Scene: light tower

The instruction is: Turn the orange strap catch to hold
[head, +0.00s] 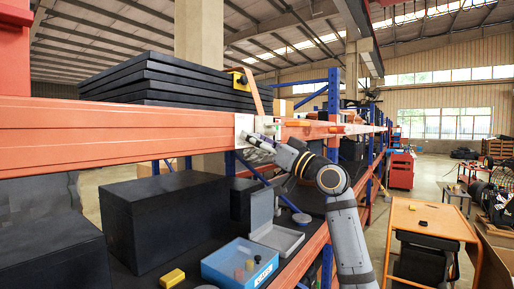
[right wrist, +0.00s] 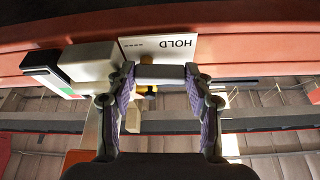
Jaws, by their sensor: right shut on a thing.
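My right gripper (head: 258,142) is at the front of the orange shelf beam, by a pale plate (head: 243,124). In the right wrist view, its two purple-padded fingers (right wrist: 160,75) close on the ends of a light grey bar, the catch's handle (right wrist: 160,73). The bar lies level across the picture. Just above it, a plate marked HOLD (right wrist: 160,46) shows upside down. An orange strap (head: 256,92) slants down to the beam above the gripper in the head view. The catch's mounting is mostly hidden behind my fingers. My left gripper is not in view.
A grey block (right wrist: 88,62) and a dark-framed panel (right wrist: 50,75) sit beside the HOLD plate. Black slabs (head: 165,82) lie above the beam (head: 120,130). Below are black boxes (head: 165,215) and a blue tray (head: 238,262). An orange table (head: 432,220) stands right.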

